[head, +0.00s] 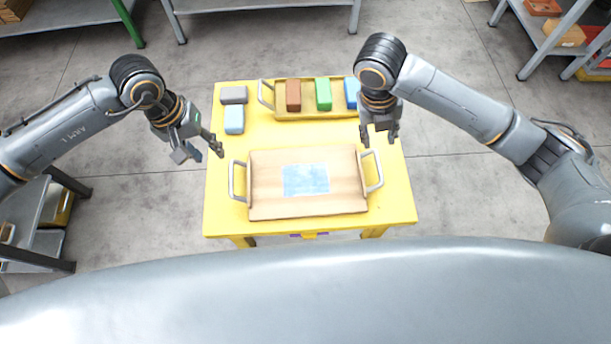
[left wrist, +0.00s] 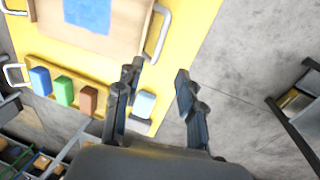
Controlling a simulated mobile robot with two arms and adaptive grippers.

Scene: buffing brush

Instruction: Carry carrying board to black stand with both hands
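The carrying board (head: 268,200) is a light wooden tray with a metal handle at each end and a blue patch in its middle. It lies flat on the yellow table (head: 225,216); it also shows at the top of the left wrist view (left wrist: 52,20). My left gripper (head: 205,152) is open and empty, above and left of the board's left handle (head: 233,181). Its two fingers stand apart in the left wrist view (left wrist: 157,90). My right gripper (head: 379,136) hangs above the board's right handle (head: 374,170), apart from it, and looks open. I cannot identify a black stand.
A yellow tray (head: 290,114) with brown (head: 293,95), green (head: 323,94) and blue (head: 351,92) blocks sits at the table's back. Grey (head: 233,95) and light blue (head: 234,120) blocks lie at back left. Shelves (head: 260,5) stand around; the floor beside the table is clear.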

